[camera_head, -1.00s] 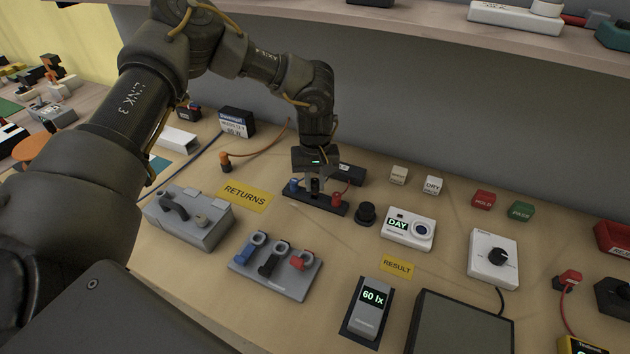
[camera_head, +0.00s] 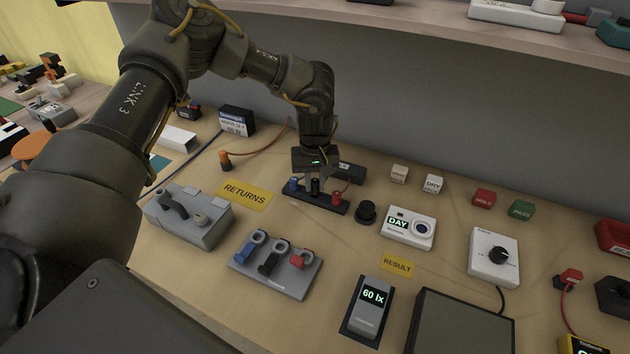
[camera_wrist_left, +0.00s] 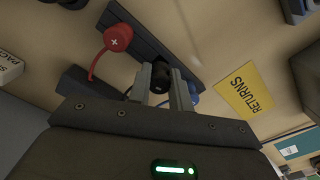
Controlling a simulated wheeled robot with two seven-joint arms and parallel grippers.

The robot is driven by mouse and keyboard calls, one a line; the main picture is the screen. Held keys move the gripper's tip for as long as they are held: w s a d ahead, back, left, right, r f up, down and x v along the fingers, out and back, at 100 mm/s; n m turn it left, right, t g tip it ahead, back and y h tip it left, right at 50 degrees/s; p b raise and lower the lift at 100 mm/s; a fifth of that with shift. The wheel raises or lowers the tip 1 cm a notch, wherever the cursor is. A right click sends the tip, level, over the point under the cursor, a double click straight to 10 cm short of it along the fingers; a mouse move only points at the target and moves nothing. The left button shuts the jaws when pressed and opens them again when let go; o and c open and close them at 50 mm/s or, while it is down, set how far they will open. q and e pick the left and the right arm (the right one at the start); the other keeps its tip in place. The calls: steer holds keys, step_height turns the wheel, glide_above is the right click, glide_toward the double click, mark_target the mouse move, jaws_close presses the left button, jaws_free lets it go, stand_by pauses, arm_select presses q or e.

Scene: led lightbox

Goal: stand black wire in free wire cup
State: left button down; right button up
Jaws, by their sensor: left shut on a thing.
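A long black cup strip (camera_head: 328,202) stands near the back wall. A blue plug (camera_head: 293,185) is at its left end and a red plug (camera_head: 337,198) at its right end. The black wire's plug (camera_head: 315,187) stands upright between them, at the strip's middle. My left gripper (camera_head: 315,182) points down from above, shut on the black plug. In the left wrist view the fingers (camera_wrist_left: 163,82) flank the black plug (camera_wrist_left: 161,72), partly hiding its cable. I cannot tell how deep the plug sits in its cup. My right gripper is not in view.
A black knob (camera_head: 365,212) stands close right of the strip, and a dark block (camera_head: 350,173) behind it. In front are a grey holder with hooks (camera_head: 290,285) and the yellow RETURNS label (camera_head: 244,195).

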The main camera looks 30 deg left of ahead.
mark_target(315, 182)
arm_select(q)
steer(key=shift+f+b, duration=0.6)
steer(key=shift+f, duration=0.4)
steer(key=c, duration=1.2)
jaws_free()
step_height(315, 182, up, 11)
steer(key=shift+f+b, duration=0.1)
steer(key=shift+b, duration=0.9)
